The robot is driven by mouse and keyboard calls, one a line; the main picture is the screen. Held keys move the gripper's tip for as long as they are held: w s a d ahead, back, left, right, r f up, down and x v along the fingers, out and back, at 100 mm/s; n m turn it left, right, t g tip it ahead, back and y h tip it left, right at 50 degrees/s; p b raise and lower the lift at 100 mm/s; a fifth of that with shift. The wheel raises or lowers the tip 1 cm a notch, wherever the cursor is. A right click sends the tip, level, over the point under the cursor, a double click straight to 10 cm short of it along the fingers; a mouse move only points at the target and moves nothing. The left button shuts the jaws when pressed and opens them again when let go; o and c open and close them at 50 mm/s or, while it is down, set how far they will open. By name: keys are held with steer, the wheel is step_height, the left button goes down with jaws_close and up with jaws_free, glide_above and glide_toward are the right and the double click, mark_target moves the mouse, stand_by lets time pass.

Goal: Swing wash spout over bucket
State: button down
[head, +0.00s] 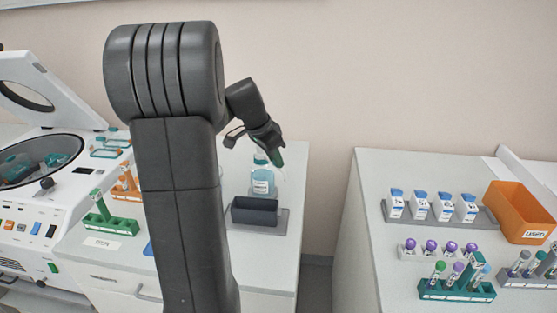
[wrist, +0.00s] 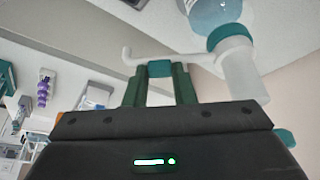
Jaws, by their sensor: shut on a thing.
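The wash bottle (head: 263,180), with pale blue liquid and a white label, stands at the back of the bench beyond my arm. Its lower part is hidden behind a dark grey block (head: 255,210). In the wrist view the bottle (wrist: 214,12) has a teal collar and white neck, with a thin white spout (wrist: 132,57) running left. My gripper (head: 277,157) is at the bottle's top. In the wrist view my gripper (wrist: 160,70) has its green fingers shut on a teal piece of the spout. I cannot tell whether the dark block is the bucket.
A centrifuge (head: 45,185) with raised lid stands at left, beside a green rack (head: 110,222) and orange rack (head: 127,188). A gap separates the right bench, which holds an orange bin (head: 520,212), small bottles (head: 432,206) and a green tube rack (head: 456,289).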

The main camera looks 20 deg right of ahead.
steer(key=w+a+m+g, duration=0.1)
steer(key=a+m+g, duration=0.2)
steer(key=a+m, duration=0.3)
steer(key=shift+w+m+y+b, duration=0.3)
steer(key=shift+w+m+b, duration=0.1)
steer(key=shift+m, duration=0.9)
steer(key=c, duration=1.2)
jaws_free()
steer(key=shift+a+r, duration=0.1)
steer(key=v, duration=1.3)
steer(key=shift+w+r, duration=0.25)
